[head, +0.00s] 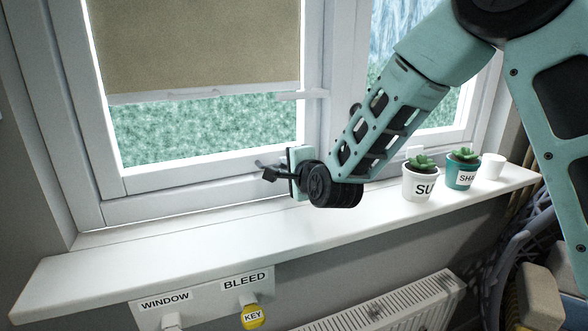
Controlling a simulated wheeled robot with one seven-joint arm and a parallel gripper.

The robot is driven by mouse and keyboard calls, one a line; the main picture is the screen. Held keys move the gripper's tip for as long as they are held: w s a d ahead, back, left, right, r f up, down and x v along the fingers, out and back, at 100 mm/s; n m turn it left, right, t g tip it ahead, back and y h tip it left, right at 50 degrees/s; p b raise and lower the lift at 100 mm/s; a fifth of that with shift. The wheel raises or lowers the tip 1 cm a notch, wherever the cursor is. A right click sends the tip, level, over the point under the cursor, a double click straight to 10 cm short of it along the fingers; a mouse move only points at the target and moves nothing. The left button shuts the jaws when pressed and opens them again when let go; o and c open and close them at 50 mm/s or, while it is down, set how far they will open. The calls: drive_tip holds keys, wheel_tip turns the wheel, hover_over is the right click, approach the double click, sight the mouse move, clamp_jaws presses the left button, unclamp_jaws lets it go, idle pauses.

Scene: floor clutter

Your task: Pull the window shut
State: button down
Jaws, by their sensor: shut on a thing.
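The window's left sash (185,181) has a white frame and stands above the sill; I cannot tell how far it is from its frame. A beige blind (195,45) covers its upper part. My gripper (268,172) is at the lower right corner of this sash. Its dark fingers are shut on what looks like the window handle, which they and the wrist mostly hide. My teal arm comes down from the upper right and covers part of the right pane (440,105).
The white sill (150,253) is clear on the left. On its right stand a white pot (420,186) and a teal pot (461,175) with succulents, and a white cup (493,166). Below are a hook board (205,292), a yellow key tag (253,317) and a radiator (400,305).

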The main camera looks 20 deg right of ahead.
drive_tip(key=s, duration=0.2)
drive_tip(key=b, duration=0.1)
drive_tip(key=shift+s+a+m+h, duration=0.3)
drive_tip(key=shift+s+h, duration=0.1)
drive_tip(key=c, duration=1.7)
unclamp_jaws()
drive_tip(key=shift+c, duration=0.2)
drive_tip(key=b+v, duration=0.9)
drive_tip(key=v, duration=0.8)
drive_tip(key=shift+s, duration=0.2)
drive_tip(key=shift+r, duration=0.1)
